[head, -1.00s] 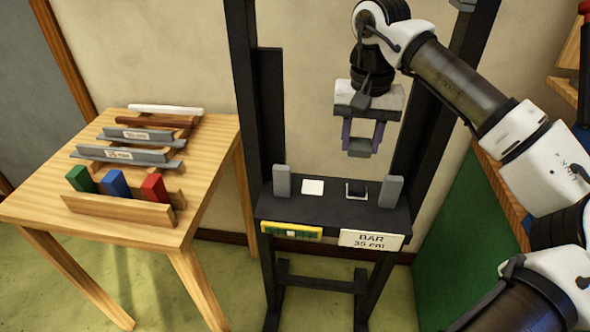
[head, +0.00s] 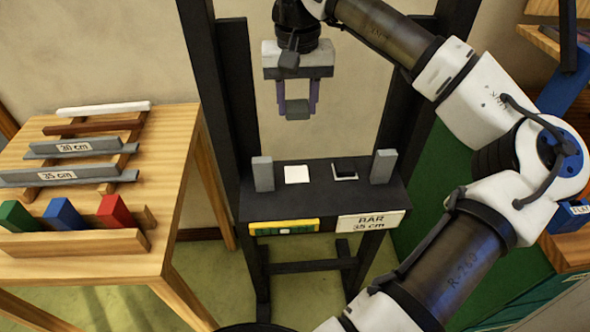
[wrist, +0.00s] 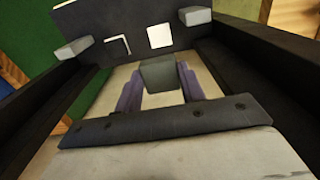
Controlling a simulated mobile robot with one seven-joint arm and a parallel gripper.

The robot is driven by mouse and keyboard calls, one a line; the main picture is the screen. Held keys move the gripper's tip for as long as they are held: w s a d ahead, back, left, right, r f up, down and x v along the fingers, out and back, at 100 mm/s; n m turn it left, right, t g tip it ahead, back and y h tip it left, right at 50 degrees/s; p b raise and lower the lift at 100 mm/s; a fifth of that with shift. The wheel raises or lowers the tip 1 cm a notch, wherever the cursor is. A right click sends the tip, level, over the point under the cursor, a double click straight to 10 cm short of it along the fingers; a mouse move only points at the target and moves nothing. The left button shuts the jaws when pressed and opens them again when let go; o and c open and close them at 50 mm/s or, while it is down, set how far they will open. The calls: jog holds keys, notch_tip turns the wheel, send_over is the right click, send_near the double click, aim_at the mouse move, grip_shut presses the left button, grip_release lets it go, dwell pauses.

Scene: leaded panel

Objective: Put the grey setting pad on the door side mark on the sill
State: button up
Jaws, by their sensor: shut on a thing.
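My gripper (head: 298,106) is shut on the grey setting pad (head: 298,114), a small grey block between its purple fingers. It holds the pad in the air, apart from the black sill (head: 320,203). The pad also shows in the wrist view (wrist: 159,75). In the head view a bare white square mark (head: 296,174) lies on the sill, below the pad in the picture. The pictures do not label either mark as door side.
Grey upright blocks stand on the sill at its left (head: 263,174) and right (head: 383,167). Black frame posts rise at both sides. A yellow-green level (head: 283,227) and a "BAR 35 cm" sign (head: 371,220) are on the sill's front. A wooden table (head: 175,137) holds bars and coloured blocks.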

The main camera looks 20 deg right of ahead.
aim_at(297, 106)
notch_tip(297, 106, down, 16)
jog(key=b, duration=1)
jog(key=shift+b, duration=0.35)
jog(key=shift+f, duration=0.2)
jog(key=o, duration=1)
jog(key=shift+c, duration=0.2)
notch_tip(297, 106, up, 12)
jog(key=shift+r+p, duration=0.2)
jog(key=shift+p, duration=0.15)
jog(key=shift+f, duration=0.1)
